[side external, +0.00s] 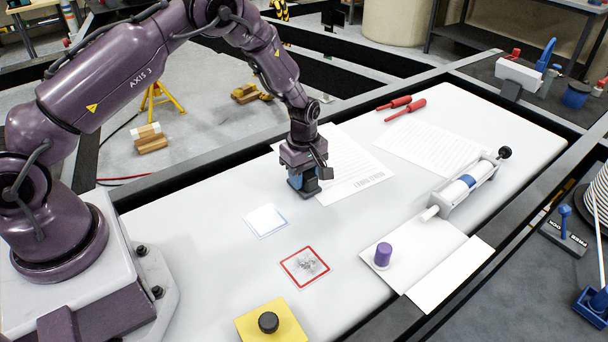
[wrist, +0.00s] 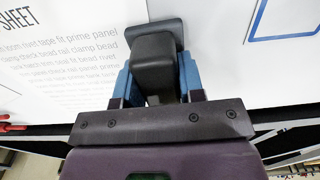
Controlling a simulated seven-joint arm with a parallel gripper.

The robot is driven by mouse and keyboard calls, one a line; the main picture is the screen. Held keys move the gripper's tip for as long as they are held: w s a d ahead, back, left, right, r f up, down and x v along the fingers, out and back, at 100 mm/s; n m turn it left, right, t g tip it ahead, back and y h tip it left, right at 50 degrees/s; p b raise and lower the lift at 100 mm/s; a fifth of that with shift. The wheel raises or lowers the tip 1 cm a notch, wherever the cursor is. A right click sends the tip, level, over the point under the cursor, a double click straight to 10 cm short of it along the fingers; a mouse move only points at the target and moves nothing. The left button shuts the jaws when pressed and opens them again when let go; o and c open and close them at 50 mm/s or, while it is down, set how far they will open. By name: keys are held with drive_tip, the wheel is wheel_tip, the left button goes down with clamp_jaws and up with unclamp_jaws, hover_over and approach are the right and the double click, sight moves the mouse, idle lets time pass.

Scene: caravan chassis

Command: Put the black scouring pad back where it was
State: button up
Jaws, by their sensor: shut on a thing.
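The black scouring pad (wrist: 156,48) is a dark block with a wider base, between the blue fingers of my gripper (wrist: 158,78) in the wrist view. In the side view my gripper (side external: 304,179) points down, shut on the pad (side external: 306,194), beside the left edge of a large printed sheet (side external: 345,170). I cannot tell if the pad touches the surface or hangs just above it. A blue-outlined white square (side external: 265,221) lies in front and to the left. A red-outlined square (side external: 305,267) with grey smudges lies nearer the camera.
A yellow square with a black knob (side external: 268,322) is at the front. A purple cylinder (side external: 383,254) and a white-and-blue tube tool (side external: 466,186) are to the right. The white panel (side external: 190,235) is clear at left.

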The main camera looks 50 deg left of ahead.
drive_tip(key=o, duration=0.9)
drive_tip(key=shift+f, duration=0.1)
drive_tip(key=s+d+r+m+t, duration=0.1)
drive_tip(key=s+r+m, duration=0.1)
drive_tip(key=r, duration=0.8)
drive_tip(key=s+d+r+m, duration=0.1)
drive_tip(key=r, duration=1)
drive_tip(key=s+d+r+m+t, duration=0.2)
drive_tip(key=s+r+m, duration=0.3)
drive_tip(key=s+r, duration=0.3)
drive_tip(key=shift+s+d+r+m+t, duration=0.25)
drive_tip(key=shift+s+r+m+t, duration=0.4)
drive_tip(key=shift+s+m, duration=1.4)
drive_tip(key=shift+s+d+r+m+t, duration=0.25)
drive_tip(key=shift+s+r+m, duration=0.9)
drive_tip(key=shift+s, duration=1.75)
drive_tip(key=shift+s+d+r+m+t, duration=0.25)
drive_tip(key=shift+s+r+m+t, duration=0.25)
drive_tip(key=shift+s+m, duration=1.65)
